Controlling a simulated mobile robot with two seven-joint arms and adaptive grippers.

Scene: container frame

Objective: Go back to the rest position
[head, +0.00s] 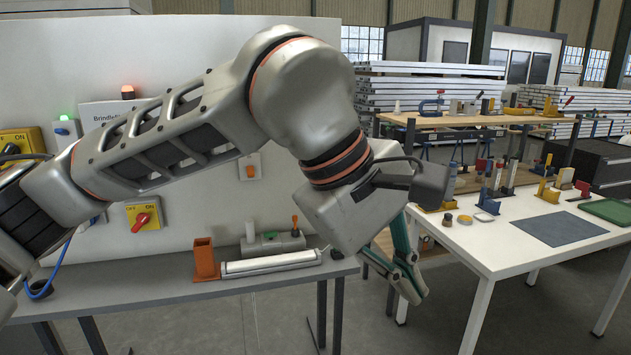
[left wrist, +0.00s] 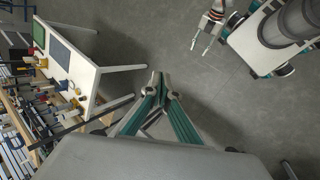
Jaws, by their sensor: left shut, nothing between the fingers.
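My left arm reaches across the head view from the left, and its wrist bends down at the middle. My left gripper (head: 418,292), with green-sided fingers, points down in front of the white table's left end, clear of the table. In the left wrist view its fingertips (left wrist: 158,90) meet, shut with nothing between them. My right gripper (left wrist: 200,50) shows small at the top of the left wrist view, its two fingers apart and empty over the floor. It is not in the head view.
A white table (head: 490,245) with a dark mat (head: 560,229), a green tray (head: 610,210) and several small items stands right. A grey bench (head: 165,285) with an orange holder (head: 205,260) stands left before a white panel with switches. Grey floor (left wrist: 190,80) is open between.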

